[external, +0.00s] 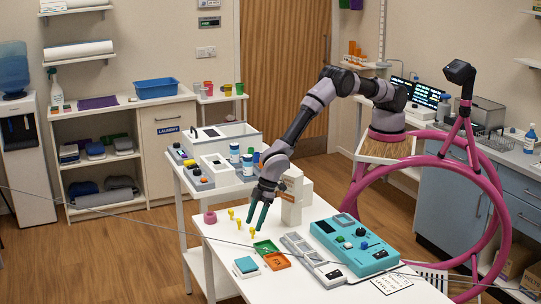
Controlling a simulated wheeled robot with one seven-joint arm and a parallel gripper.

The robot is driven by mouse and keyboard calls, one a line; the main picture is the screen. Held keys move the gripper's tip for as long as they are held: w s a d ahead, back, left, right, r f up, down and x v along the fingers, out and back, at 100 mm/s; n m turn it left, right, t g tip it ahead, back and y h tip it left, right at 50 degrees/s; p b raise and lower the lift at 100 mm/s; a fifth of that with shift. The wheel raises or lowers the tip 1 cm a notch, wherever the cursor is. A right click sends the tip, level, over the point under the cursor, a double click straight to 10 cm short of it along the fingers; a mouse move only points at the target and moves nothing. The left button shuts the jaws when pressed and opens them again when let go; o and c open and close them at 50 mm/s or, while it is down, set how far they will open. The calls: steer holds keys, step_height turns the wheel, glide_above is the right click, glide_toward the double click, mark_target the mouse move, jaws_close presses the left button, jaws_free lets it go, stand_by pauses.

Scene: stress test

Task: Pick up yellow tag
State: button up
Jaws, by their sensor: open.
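Several small yellow pieces (239,224), which may include the yellow tag, stand in a slanting row on the near white table. They are too small to tell whether one is a tag. My gripper (255,226) points down just right of the row, with its teal fingers apart. One yellow piece (252,231) is close beside the left fingertip. I cannot tell whether they touch. I see nothing held between the fingers.
A teal control box (352,247) and grey module (312,262) stand to the right. A thin cable crosses the view.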

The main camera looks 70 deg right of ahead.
mark_target(253, 228)
steer(key=x, duration=0.4)
steer(key=shift+s+d+f, duration=0.15)
steer(key=shift+d+f, duration=0.05)
steer(key=shift+f, duration=0.05)
jaws_close()
